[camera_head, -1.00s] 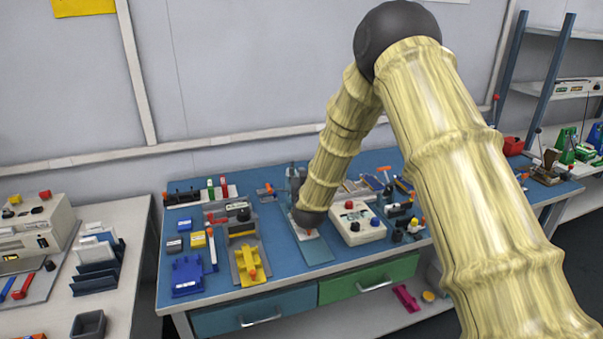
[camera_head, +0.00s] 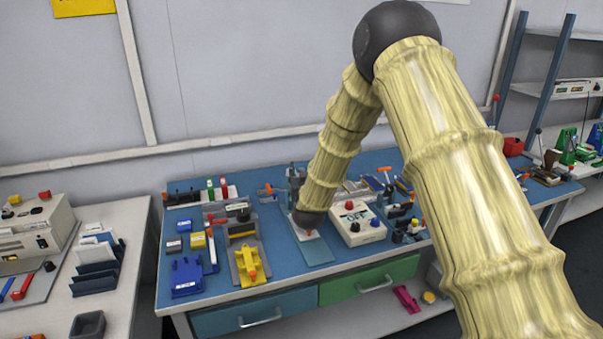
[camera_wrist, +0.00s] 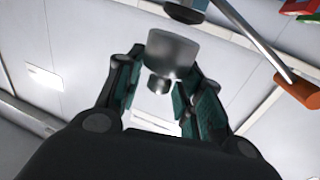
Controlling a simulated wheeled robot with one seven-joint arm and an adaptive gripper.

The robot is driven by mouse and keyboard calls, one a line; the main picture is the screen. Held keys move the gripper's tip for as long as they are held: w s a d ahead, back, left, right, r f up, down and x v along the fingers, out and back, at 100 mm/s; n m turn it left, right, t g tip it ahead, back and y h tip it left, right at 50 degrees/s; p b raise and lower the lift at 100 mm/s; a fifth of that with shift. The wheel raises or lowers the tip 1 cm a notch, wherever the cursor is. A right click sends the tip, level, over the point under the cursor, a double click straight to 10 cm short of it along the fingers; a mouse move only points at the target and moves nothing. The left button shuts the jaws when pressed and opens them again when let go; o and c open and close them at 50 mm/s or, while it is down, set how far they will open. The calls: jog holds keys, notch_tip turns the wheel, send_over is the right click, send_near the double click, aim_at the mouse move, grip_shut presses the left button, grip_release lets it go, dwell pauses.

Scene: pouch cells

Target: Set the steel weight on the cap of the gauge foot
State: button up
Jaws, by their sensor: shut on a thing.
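The steel weight (camera_wrist: 172,52), a grey cylinder with a smaller knob (camera_wrist: 158,84), is between the fingers of my gripper (camera_wrist: 165,72) in the wrist view. The gripper is shut on it. A dark round part (camera_wrist: 185,12) under a blue piece shows just beyond the weight at the top edge; I cannot tell whether it is the gauge foot or whether it touches the weight. In the head view my arm reaches down to a pale plate (camera_head: 318,250) on the bench, and the weight and the gauge foot's cap are not discernible behind it.
A grey rod with an orange end (camera_wrist: 303,93) slants close on the right in the wrist view. A yellow fixture (camera_head: 247,262) stands left.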

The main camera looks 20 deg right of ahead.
jog(key=shift+f+b, duration=0.45)
jog(key=shift+f, duration=0.15)
jog(key=o, duration=1.4)
jog(key=shift+c, duration=0.2)
jog(key=shift+s, duration=0.1)
jog(key=v, duration=1.1)
jog(key=shift+s, duration=0.35)
jog(key=shift+a, duration=0.1)
